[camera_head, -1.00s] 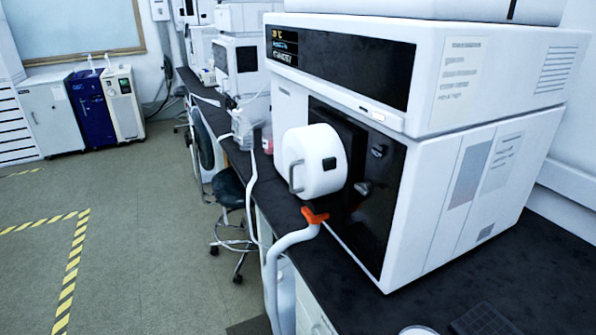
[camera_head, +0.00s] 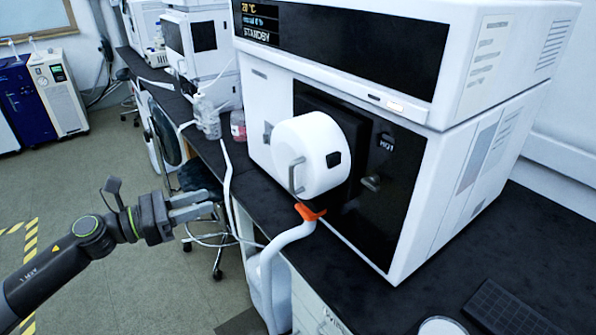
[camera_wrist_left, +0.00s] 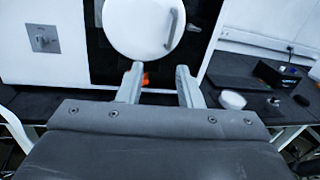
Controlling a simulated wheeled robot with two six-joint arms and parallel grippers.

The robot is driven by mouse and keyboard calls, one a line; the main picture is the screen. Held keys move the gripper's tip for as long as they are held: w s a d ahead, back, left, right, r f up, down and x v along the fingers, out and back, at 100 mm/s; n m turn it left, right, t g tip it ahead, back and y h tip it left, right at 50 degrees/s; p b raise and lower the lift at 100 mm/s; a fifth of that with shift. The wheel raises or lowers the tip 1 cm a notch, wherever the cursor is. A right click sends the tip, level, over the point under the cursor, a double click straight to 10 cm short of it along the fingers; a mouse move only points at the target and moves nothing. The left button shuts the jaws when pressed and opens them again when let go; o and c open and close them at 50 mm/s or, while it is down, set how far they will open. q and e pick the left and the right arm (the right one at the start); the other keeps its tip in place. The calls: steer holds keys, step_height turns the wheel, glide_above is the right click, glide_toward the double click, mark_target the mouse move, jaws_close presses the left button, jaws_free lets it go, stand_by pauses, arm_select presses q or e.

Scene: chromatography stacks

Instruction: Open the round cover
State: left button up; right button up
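The round white cover (camera_head: 312,158) sits on the black front panel of the white instrument, with a grey bar handle (camera_head: 296,176) on its face. It looks closed against the panel. In the left wrist view the cover (camera_wrist_left: 138,28) is ahead at the top, its handle (camera_wrist_left: 172,30) on its right side. My left gripper (camera_head: 212,203) is left of the cover and a little lower, apart from it. Its two fingers are spread with nothing between them, as the left wrist view (camera_wrist_left: 158,70) also shows. My right gripper is in neither view.
The white instrument (camera_head: 480,150) stands on a dark bench (camera_head: 345,290). A white hose with an orange clip (camera_head: 310,213) runs down below the cover. Bottles (camera_head: 207,118) stand farther along the bench. A stool (camera_head: 200,180) is behind my left gripper.

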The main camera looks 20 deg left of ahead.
arm_select(q)
steer(key=d+r+m+g, duration=0.1)
steer(key=d+m, duration=0.1)
steer(key=p, duration=0.6)
glide_toward(300, 159)
steer(key=w+d+f, duration=0.4)
steer(key=d+f, duration=0.1)
steer(key=shift+r+h, duration=0.2)
steer(key=shift+h, duration=0.2)
jaws_close()
